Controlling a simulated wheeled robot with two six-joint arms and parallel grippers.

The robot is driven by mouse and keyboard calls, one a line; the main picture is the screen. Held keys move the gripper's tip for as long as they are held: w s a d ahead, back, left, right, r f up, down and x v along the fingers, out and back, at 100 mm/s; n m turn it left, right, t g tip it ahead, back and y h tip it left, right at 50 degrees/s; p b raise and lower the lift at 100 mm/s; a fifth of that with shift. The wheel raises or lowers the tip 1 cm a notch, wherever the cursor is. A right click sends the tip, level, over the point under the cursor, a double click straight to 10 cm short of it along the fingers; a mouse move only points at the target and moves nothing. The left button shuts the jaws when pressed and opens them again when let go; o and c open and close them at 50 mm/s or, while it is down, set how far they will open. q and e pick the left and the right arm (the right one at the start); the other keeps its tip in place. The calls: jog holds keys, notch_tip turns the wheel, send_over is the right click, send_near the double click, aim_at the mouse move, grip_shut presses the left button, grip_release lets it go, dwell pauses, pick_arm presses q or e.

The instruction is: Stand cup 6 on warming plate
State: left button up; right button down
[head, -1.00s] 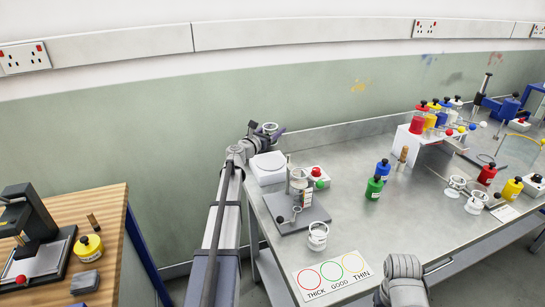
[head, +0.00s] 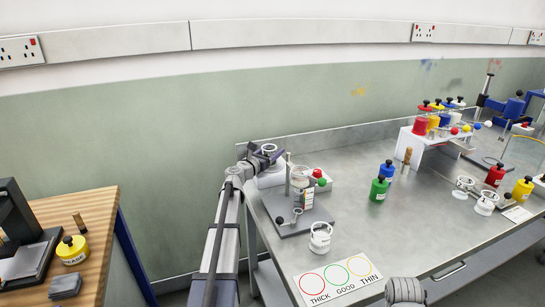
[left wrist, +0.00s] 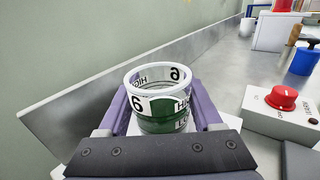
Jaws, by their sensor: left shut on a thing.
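Cup 6 (left wrist: 158,100), a short round cup with a white rim, a number 6 and a green band, is held upright between the purple jaws of my left gripper (left wrist: 162,112). In the head view, cup 6 (head: 269,149) is in the left gripper (head: 264,155) at the bench's back left corner. It appears over or just behind a low white block (head: 270,179), apparently the warming plate. The gripper partly covers that block, and I cannot tell whether the cup touches it.
A control box with a red knob (left wrist: 283,98) stands right of the gripper. A grey stand (head: 302,221) and a white cup (head: 320,238) are nearer the front. Green (head: 378,188) and blue (head: 388,169) bottles stand further right. The bench's back edge (left wrist: 90,98) rises behind.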

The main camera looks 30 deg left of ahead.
pick_arm(q)
jog(key=o, duration=0.9)
jog(key=shift+f, duration=0.1)
jog(key=o, duration=0.5)
jog(key=shift+r, duration=0.3)
jog(key=s, duration=0.8)
jog(key=s+a, duration=0.1)
jog(key=s, duration=0.3)
jog(key=shift+f, duration=0.1)
